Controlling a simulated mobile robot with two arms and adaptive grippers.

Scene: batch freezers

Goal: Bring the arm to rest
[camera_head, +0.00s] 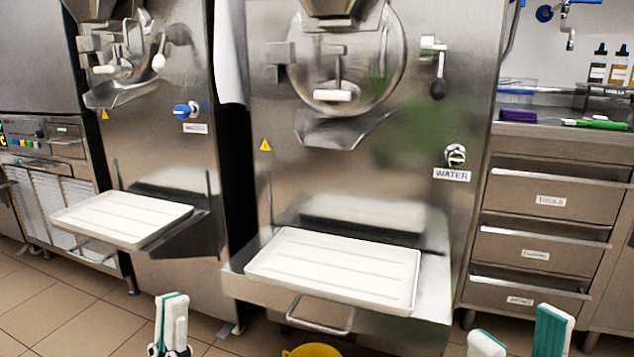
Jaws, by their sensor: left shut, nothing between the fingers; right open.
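My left gripper (171,322) shows at the bottom left of the head view, its fingers pressed together, white with teal edges, with nothing between them. My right gripper (520,338) is at the bottom right, its two white and teal fingers spread apart and empty. Both point up into the picture, in front of the freezers and touching nothing that I can see. The rest of both arms is out of the picture.
Two steel batch freezers stand ahead; a white tray (335,270) sits on the nearer one's shelf, another white tray (122,218) at the left one. Something yellow (312,351) shows at the bottom edge. A drawer cabinet (545,215) with a cluttered counter stands right. Tiled floor is clear at lower left.

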